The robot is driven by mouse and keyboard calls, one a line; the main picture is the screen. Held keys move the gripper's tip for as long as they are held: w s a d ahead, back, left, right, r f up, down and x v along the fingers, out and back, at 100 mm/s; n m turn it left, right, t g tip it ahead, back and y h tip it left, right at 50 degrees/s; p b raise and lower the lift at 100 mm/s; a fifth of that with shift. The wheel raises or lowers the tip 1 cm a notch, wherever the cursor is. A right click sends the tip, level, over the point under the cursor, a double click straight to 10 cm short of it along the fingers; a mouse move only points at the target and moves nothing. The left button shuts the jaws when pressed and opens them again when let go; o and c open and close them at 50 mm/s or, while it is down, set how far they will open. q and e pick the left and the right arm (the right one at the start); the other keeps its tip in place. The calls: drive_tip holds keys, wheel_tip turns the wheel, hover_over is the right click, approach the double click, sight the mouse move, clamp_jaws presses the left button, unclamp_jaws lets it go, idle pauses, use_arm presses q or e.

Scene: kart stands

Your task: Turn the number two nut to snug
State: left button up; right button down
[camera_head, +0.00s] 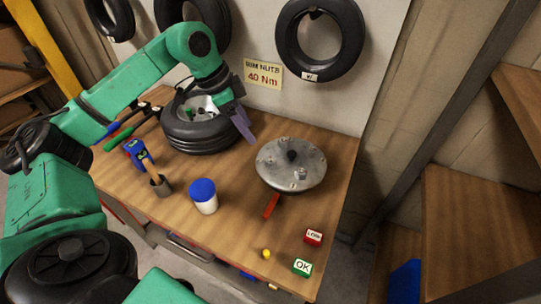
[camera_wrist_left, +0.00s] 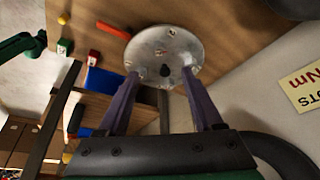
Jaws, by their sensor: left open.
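A round grey metal disc (camera_head: 275,178) lies on the wooden bench, with a dark knob (camera_head: 291,156) at its middle and small nuts around it. I cannot read any number, so I cannot tell which nut is number two. The disc also shows in the left wrist view (camera_wrist_left: 148,45), beyond the fingertips. My left gripper (camera_head: 245,126) is open and empty, above the bench to the disc's upper left. Its two purple fingers stand apart in the left wrist view (camera_wrist_left: 163,88). A red-handled tool (camera_head: 271,206) lies at the disc's near edge. My right gripper is out of view.
A blue-capped white jar (camera_head: 204,198), a blue-headed tool in a cup (camera_head: 160,186), a red LOW block (camera_head: 313,236), a green OK block (camera_head: 301,267) and a yellow knob (camera_head: 266,254) stand nearer. A sign (camera_head: 263,74) reads 40 Nm.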

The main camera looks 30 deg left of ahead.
sight(270, 160)
use_arm(q)
drive_tip(key=p+x, duration=0.2)
drive_tip(key=x, duration=1)
drive_tip(key=shift+w+d, duration=0.15)
drive_tip(key=shift+d, duration=0.05)
drive_tip(key=shift+d+f, duration=0.15)
drive_tip(key=shift+f, duration=0.3)
drive_tip(key=shift+w, duration=0.1)
clamp_jaws()
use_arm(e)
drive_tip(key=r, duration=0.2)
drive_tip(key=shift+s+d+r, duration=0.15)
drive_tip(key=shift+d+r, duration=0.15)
